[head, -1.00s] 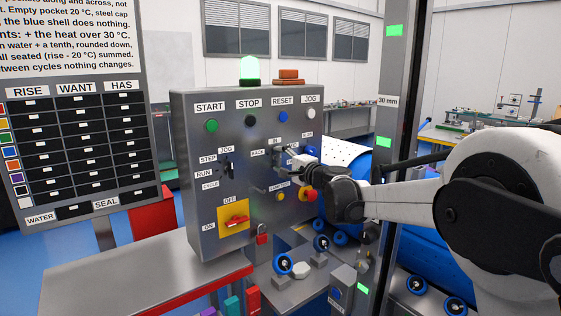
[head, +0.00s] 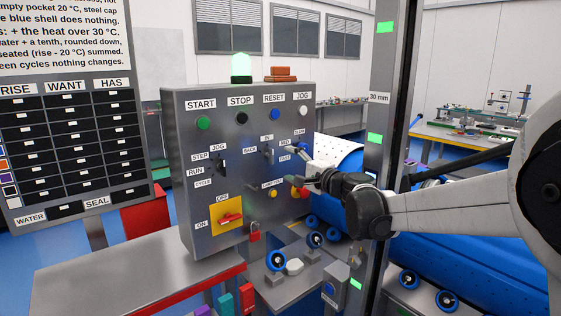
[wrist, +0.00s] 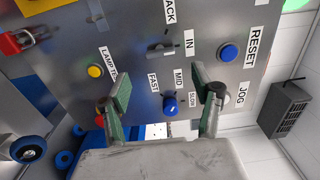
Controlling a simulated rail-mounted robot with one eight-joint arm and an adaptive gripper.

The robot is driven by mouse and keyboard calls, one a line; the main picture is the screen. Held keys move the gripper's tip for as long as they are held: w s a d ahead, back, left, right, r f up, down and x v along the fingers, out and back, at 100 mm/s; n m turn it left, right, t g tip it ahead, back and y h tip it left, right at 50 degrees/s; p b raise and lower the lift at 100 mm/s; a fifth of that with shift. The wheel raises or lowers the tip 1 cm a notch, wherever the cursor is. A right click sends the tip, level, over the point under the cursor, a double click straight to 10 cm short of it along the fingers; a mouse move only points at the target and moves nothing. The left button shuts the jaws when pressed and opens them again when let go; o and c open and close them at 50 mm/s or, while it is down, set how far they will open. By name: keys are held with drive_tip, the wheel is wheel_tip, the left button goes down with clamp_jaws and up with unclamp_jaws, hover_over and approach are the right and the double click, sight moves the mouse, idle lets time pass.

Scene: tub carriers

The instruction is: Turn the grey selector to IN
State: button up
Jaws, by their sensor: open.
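The grey selector (head: 268,153) is on the steel panel's face, beside the BACK and IN labels. In the wrist view the selector (wrist: 160,48) shows just beyond my fingertips, its bar roughly in line with the IN label. I cannot tell which end of the bar points. My gripper (head: 303,165) is in front of the panel's right part, with its fingers toward the face. In the wrist view my gripper (wrist: 160,80) is open and empty, its green-padded fingers well apart. A blue knob (wrist: 169,105) with FAST, MID and SLOW labels lies between them. No contact with the selector shows.
A blue RESET button (wrist: 229,53) and a yellow button (wrist: 95,71) flank the selector. A grey post (head: 388,120) stands right of the panel. The red-and-yellow switch (head: 229,216) is lower left.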

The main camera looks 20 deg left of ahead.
drive_tip(key=shift+v, duration=1.55)
drive_tip(key=s+d+f+n+g+h, duration=0.15)
drive_tip(key=s+d+n+h, duration=0.3)
drive_tip(key=s+d, duration=1.1)
drive_tip(key=s+d+f+n+h, duration=0.1)
drive_tip(key=s+d+f+h, duration=0.4)
drive_tip(key=s+d, duration=0.6)
drive_tip(key=s+d+f+n+g+h, duration=0.1)
drive_tip(key=s+d+f+h, duration=0.4)
drive_tip(key=s+d+f, duration=0.3)
drive_tip(key=s+d, duration=0.4)
drive_tip(key=d, duration=0.2)
drive_tip(key=shift+s, duration=0.2)
